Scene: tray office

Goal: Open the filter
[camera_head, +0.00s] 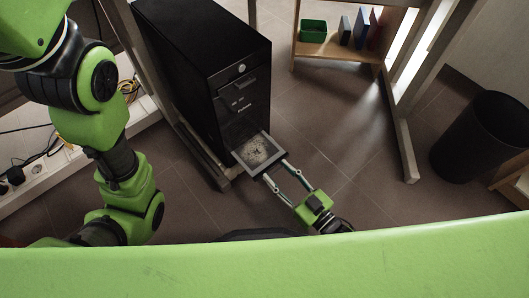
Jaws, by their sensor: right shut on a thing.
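A black computer-like tower (200,50) stands on the floor left of centre, with a round button and slots on its front. A filter (257,152), a flat dark-framed tray with a dusty grey middle, sticks out from the bottom of that front. My right gripper (276,169) reaches in from the lower right and is shut on the filter's outer edge. The filter's inner end is hidden in the tower. My left arm comes down the left side, but its gripper is out of view.
A wooden desk frame leg (404,145) stands at the right, a black waste bin (480,140) farther right. A low shelf (325,50) with a green box and several books stands behind. Cables and sockets (35,168) lie left. Floor between tower and bin is clear.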

